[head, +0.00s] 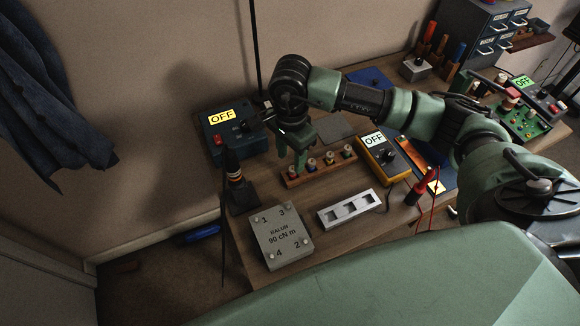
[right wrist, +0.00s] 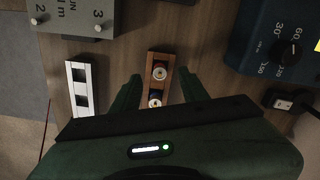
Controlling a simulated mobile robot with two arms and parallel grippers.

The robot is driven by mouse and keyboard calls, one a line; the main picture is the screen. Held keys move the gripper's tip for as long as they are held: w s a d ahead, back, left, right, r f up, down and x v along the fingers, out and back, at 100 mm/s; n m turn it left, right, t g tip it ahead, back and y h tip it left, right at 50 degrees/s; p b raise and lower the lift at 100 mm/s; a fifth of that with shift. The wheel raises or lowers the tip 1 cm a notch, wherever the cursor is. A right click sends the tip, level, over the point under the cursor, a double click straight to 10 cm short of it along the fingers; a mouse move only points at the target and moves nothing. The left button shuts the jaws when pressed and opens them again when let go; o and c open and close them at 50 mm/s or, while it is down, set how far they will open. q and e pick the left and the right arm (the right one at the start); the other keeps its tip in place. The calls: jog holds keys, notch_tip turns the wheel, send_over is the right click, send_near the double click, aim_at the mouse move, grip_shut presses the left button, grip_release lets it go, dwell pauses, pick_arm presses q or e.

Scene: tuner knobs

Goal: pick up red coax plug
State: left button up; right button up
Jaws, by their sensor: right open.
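A wooden rack (head: 318,174) on the table holds a row of several small coax plugs with pale tops and coloured bands. In the right wrist view the rack (right wrist: 163,58) shows two plugs, one (right wrist: 159,72) with a reddish ring and one (right wrist: 155,100) nearer the gripper body. The open fingers (right wrist: 156,88) stand on either side of the rack, with nothing held. My left gripper is not in view.
A blue box marked OFF (head: 236,134) stands left of the rack. A yellow meter (head: 377,152) stands to its right. A slotted white block (head: 347,208) and a grey balun plate (head: 282,236) lie in front.

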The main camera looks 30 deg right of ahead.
aim_at(293, 173)
jog(key=shift+s+d+f+p, duration=0.1)
jog(key=shift+f+p, duration=0.25)
jog(key=shift+f, duration=0.1)
jog(key=shift+s+d+f+p, duration=0.1)
jog(key=shift+f+p, duration=0.2)
jog(key=shift+f, duration=0.15)
notch_tip(293, 173, down, 3)
jog(key=shift+w+d+r+p, duration=0.1)
jog(key=shift+w+d+p, duration=0.05)
jog(key=shift+p, duration=0.2)
jog(key=shift+w+f, duration=0.1)
jog(key=shift+f, duration=0.35)
grip_shut()
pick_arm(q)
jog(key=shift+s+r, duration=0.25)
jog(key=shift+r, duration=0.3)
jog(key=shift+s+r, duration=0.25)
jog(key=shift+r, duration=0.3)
